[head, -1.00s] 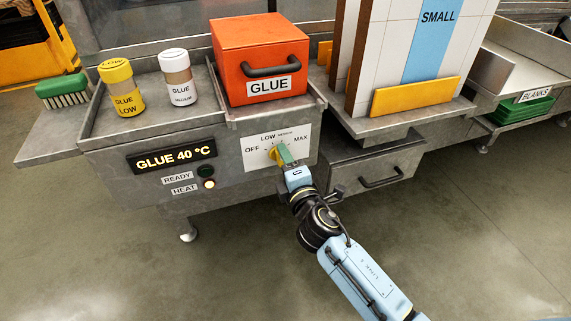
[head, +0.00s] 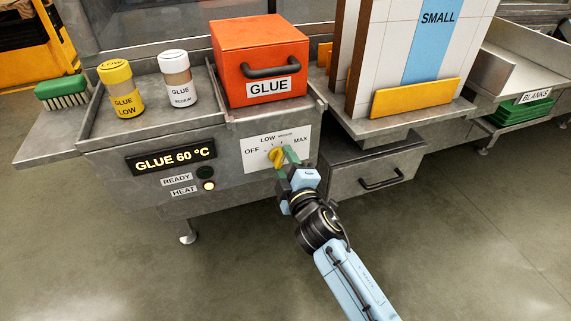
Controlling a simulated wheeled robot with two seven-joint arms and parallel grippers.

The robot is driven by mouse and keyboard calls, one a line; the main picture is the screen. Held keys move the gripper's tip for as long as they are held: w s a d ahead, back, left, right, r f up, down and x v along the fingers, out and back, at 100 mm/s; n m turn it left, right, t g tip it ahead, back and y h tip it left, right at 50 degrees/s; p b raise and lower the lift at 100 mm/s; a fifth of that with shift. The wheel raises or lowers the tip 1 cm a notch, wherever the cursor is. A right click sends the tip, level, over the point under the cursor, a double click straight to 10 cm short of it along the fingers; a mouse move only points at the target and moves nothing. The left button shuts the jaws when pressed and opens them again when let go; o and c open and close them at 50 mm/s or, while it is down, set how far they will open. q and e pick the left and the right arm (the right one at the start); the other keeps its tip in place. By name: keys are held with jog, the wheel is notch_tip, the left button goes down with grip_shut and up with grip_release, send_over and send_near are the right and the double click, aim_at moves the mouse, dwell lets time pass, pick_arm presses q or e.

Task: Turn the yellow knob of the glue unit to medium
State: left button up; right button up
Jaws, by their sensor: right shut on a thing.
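The yellow knob (head: 275,157) sits on the white dial plate (head: 255,153) on the front of the grey glue unit. The plate reads OFF, LOW, MEDIUM and MAX. My right gripper (head: 285,157) is shut on the yellow knob, reaching it from below right. Its fingers and body partly hide the knob, and I cannot tell exactly which mark it points at. The display (head: 171,157) reads GLUE 60 °C. The READY lamp (head: 204,172) is dark green, and the HEAT lamp (head: 208,185) is lit. My left gripper is not in view.
An orange GLUE box (head: 258,55) stands on the unit, beside a white bottle (head: 177,88) and a yellow bottle (head: 121,95). A green brush (head: 62,92) lies on the left shelf. A drawer (head: 375,172) with a handle is right of my gripper. The floor in front is clear.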

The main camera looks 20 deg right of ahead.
jog(key=o, duration=1)
jog(key=shift+s, duration=0.1)
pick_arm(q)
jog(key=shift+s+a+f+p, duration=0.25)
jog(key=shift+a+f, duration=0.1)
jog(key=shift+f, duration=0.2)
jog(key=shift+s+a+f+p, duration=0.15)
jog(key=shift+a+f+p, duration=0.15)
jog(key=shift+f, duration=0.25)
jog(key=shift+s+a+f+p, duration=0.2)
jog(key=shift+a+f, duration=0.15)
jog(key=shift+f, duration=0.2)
pick_arm(e)
jog(key=s, duration=1.3)
jog(key=shift+d, duration=0.2)
jog(key=shift+s+f, duration=0.1)
